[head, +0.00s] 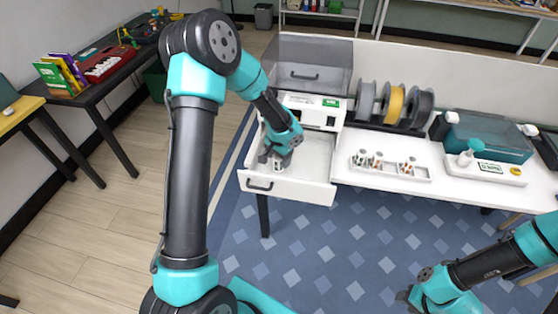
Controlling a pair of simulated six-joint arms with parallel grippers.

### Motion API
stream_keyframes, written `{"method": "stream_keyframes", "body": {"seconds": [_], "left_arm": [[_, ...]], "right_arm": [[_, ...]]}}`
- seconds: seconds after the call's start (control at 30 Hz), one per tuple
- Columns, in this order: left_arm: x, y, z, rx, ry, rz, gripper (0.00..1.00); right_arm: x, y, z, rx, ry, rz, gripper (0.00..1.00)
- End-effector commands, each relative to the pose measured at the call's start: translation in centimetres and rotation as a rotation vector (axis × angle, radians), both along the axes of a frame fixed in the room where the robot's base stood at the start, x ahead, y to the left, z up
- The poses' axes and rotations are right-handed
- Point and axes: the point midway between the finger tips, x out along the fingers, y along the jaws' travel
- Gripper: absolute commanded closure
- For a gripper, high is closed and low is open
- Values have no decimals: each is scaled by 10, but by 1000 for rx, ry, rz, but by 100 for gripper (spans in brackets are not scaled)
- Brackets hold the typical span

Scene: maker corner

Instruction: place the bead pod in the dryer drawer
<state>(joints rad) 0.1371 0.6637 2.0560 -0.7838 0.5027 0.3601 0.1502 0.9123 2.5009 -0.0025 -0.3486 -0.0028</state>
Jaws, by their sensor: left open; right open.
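The dryer drawer (313,172) is pulled out of the white dryer (333,103) on the table, its handle facing me. My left gripper (273,160) is open and reaches down into the drawer's left part. A small white thing, apparently the bead pod (279,168), is in the drawer right at the fingertips, partly hidden by them. I cannot tell whether the fingers touch it. My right gripper (404,296) is open and apart from the table, at the lower right, partly hidden by its own arm.
Filament spools (391,104) stand right of the dryer. A white tray (390,170) with small parts lies on the white table (452,187). A teal-lidded machine (487,137) and another tray (486,172) stand further right. The floor before the table is clear.

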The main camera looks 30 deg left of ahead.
Motion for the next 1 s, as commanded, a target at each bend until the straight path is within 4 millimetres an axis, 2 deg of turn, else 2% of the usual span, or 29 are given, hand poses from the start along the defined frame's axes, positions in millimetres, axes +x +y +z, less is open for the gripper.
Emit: {"method": "stream_keyframes", "body": {"seconds": [0.3, 0.5, 0.7, 1.0], "left_arm": [[1, -1, 59, 0, -5, 0, 33], [0, 0, 92, -1, -3, 0, 33], [0, -1, 106, -1, 0, -1, 33], [0, -1, 106, -1, 0, -1, 33]], "right_arm": [[0, 0, 0, 0, 0, 0, 57], [0, 0, 0, 0, 0, 0, 57], [0, 0, 0, 0, 0, 0, 57], [0, 0, 0, 0, 0, 0, 57]]}}
